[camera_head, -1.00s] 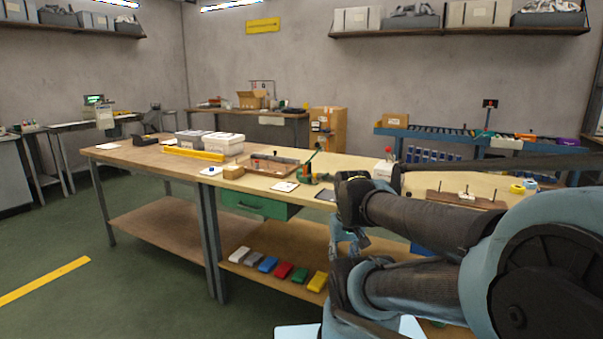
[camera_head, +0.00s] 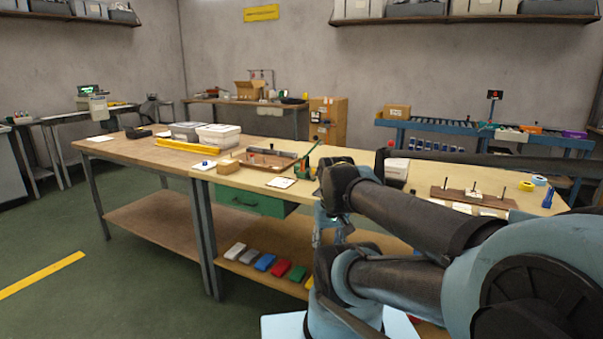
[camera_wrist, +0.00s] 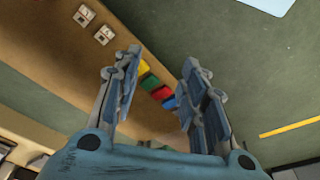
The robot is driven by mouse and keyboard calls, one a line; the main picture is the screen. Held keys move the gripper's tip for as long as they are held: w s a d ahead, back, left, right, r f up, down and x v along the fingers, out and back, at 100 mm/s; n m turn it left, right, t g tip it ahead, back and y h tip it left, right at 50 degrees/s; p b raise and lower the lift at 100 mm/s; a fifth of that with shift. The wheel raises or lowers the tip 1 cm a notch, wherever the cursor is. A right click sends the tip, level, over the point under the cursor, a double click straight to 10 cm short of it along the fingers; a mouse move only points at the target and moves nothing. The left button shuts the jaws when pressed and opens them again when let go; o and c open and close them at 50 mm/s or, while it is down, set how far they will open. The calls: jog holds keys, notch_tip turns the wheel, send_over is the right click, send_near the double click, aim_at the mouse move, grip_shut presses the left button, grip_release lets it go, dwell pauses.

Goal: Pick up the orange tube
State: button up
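I cannot make out an orange tube for certain in either view. A small orange item (camera_head: 531,128) sits on the blue conveyor at the back right in the head view, too small to tell its shape. My gripper (camera_wrist: 162,62) is open in the wrist view, its two fingers well apart and nothing between them. It hangs tilted beside the workbench, over the floor and shelf edge, far from that orange item. In the head view my arm covers part of the bench top.
The workbench (camera_head: 225,178) carries white boxes (camera_head: 218,137), a brown tray (camera_head: 265,160) and a pegged board (camera_head: 470,197). Coloured packs (camera_head: 265,262) lie on its lower shelf. The blue conveyor (camera_head: 440,130) stands behind. The green floor (camera_head: 130,280) at left is clear.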

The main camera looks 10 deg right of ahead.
jog(key=w+r+n+y, duration=0.2)
jog(key=w+r+n, duration=0.3)
jog(key=w+r, duration=1.35)
jog(key=w+d+r+n+y, duration=0.1)
jog(key=w+r+n, duration=0.15)
jog(key=w, duration=0.45)
jog(key=w+d+r+n, duration=0.1)
jog(key=w+d+r, duration=0.15)
jog(key=w, duration=0.55)
jog(key=w+d+r+n+y, duration=0.1)
jog(key=w+r+n, duration=0.15)
jog(key=w, duration=0.45)
send_near(303, 161)
jog(key=shift+m, duration=0.3)
jog(key=x, duration=0.2)
jog(key=w+x, duration=0.1)
jog(key=x, duration=0.2)
jog(key=shift+a+r, duration=0.1)
jog(key=shift+a, duration=0.1)
jog(key=shift+d+x, duration=0.15)
jog(key=shift+x, duration=1.25)
jog(key=shift+d+x, duration=0.2)
jog(key=shift+x, duration=1.15)
jog(key=shift+c, duration=0.3)
grip_shut()
